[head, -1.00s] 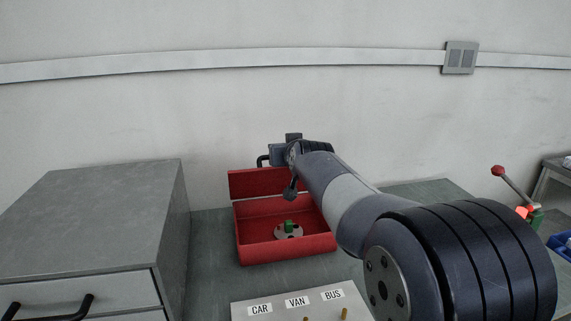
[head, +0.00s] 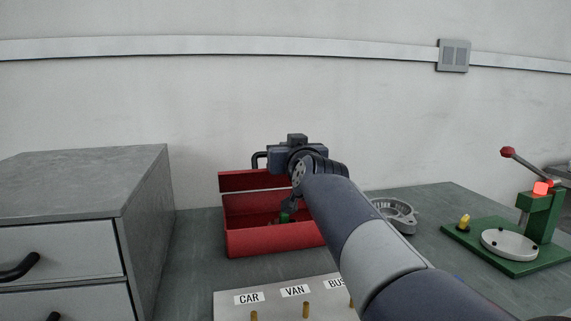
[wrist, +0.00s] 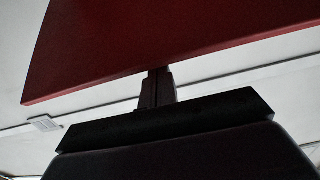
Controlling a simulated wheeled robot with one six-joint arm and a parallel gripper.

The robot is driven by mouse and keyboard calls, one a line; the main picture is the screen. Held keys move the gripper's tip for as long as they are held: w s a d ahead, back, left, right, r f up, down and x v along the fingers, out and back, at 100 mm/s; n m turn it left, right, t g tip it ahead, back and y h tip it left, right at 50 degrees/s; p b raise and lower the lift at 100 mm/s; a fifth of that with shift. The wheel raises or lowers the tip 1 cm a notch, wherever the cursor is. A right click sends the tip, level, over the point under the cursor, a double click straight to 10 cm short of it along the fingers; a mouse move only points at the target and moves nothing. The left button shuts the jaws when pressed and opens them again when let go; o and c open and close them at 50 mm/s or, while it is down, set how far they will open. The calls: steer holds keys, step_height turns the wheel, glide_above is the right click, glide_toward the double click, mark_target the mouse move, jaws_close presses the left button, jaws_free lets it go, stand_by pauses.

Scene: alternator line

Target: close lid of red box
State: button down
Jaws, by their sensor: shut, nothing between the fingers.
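The red box (head: 262,241) stands on the grey bench behind the labelled board. Its lid (head: 243,181) is raised at the back, open. Inside the box is a part with a green piece (head: 285,217), partly hidden. My arm reaches over the right side of the box and hides part of it. In the wrist view the underside or face of the red lid (wrist: 150,45) fills the top. My gripper (wrist: 160,75) is shut and empty, its tip close against the lid's lower edge; I cannot tell if they touch.
A grey drawer cabinet (head: 84,186) stands left of the box. A board labelled CAR, VAN, BUS (head: 280,303) with brass pegs lies in front. A metal housing (head: 396,214) and a green press (head: 538,225) with a red-knobbed lever stand to the right.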

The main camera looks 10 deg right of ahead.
steer(key=s+f+b, duration=0.1)
steer(key=b, duration=0.1)
steer(key=shift+f+b, duration=0.3)
steer(key=s+f+b, duration=0.1)
steer(key=b, duration=0.2)
steer(key=shift+s+f, duration=0.1)
steer(key=shift+f, duration=0.2)
steer(key=f+b, duration=0.1)
steer(key=s+f+b, duration=0.1)
steer(key=f+b, duration=0.1)
steer(key=s+f+b, duration=0.1)
steer(key=b, duration=0.1)
steer(key=shift+s+f, duration=0.15)
